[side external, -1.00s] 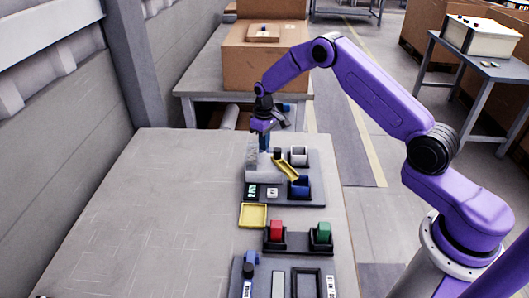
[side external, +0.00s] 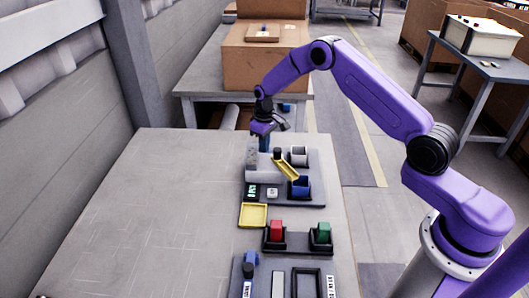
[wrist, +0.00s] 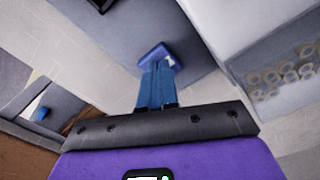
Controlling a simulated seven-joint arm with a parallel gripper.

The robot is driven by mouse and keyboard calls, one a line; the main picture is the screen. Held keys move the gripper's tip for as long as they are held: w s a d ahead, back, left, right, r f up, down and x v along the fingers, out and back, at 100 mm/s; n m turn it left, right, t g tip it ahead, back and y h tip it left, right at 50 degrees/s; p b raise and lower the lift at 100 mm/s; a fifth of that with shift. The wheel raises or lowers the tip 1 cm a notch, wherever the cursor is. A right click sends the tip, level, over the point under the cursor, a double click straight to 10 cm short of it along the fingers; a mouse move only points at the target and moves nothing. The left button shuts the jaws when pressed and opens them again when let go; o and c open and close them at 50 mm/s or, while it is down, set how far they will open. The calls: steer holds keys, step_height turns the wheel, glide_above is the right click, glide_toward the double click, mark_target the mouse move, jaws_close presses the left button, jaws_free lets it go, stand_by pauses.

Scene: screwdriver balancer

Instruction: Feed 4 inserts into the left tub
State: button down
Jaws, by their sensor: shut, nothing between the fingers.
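A feeder stands on a dark base plate (side external: 313,172), with a speckled hopper (side external: 252,160), a grey cylinder and a yellow chute (side external: 286,168) that slopes toward a blue tub (side external: 300,188). A pale grey tub (side external: 299,155) stands behind the blue one. I cannot tell which tub counts as left. My gripper (side external: 264,147) is shut and points down beside the hopper. In the wrist view its blue fingers (wrist: 157,72) are together, over or against a small blue part. Several ring-shaped inserts (wrist: 285,75) show in the pale hopper at the right. The tubs' contents are too small to see.
A small green display (side external: 251,191) and a white button (side external: 272,193) sit at the plate's front. The table's left side is clear.

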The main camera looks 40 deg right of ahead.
steer(key=shift+r, duration=3.5)
step_height(320, 180, up, 6)
steer(key=shift+f, duration=5.55)
